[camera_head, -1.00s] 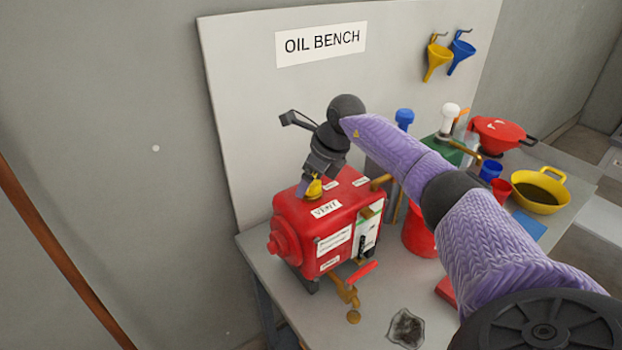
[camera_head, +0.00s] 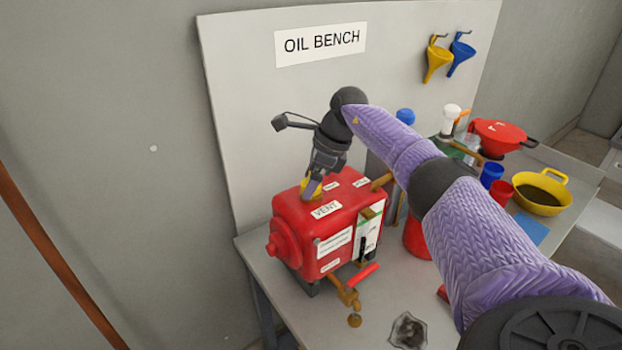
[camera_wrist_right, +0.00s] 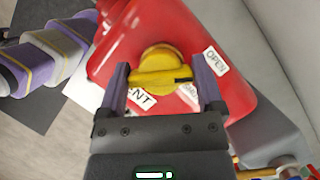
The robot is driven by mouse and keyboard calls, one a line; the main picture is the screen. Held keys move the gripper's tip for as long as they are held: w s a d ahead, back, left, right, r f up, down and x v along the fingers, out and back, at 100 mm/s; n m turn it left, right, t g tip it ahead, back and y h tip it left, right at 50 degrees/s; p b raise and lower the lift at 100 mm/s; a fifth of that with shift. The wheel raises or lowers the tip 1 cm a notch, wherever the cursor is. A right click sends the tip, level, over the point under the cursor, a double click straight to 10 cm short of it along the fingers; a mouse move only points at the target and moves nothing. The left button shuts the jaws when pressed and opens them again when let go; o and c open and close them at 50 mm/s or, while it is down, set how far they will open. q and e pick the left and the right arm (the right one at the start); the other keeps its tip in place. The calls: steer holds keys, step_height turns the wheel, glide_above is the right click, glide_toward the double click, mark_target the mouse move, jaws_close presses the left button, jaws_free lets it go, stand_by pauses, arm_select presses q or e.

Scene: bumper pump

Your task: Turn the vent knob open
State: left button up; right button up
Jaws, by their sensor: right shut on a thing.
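The red pump tank (camera_head: 308,244) stands on the bench, with a VENT label (camera_head: 325,210) on top. The yellow vent knob (camera_head: 311,187) sits on the tank's top. It shows more fully in the right wrist view (camera_wrist_right: 158,64), where its bar lies nearly level in the picture, with a dark mark at its right end. An OPEN label (camera_wrist_right: 215,61) lies to its upper right. My right gripper (camera_head: 314,190) comes down from above and is shut on the knob, with one finger at each side. The gripper partly hides the VENT label in the wrist view. My left gripper is not in view.
A brass tap with a red lever (camera_head: 362,276) projects from the tank's front. A dark stained patch (camera_head: 407,331) lies on the bench (camera_head: 290,296). Cups, a yellow pan (camera_head: 540,194) and a red container (camera_head: 497,137) stand right. A board (camera_head: 235,110) rises behind.

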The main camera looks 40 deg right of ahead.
steer(key=o, duration=0.8)
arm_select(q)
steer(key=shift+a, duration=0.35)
arm_select(e)
steer(key=shift+o, duration=1)
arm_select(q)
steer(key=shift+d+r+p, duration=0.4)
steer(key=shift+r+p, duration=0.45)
arm_select(e)
steer(key=v, duration=1)
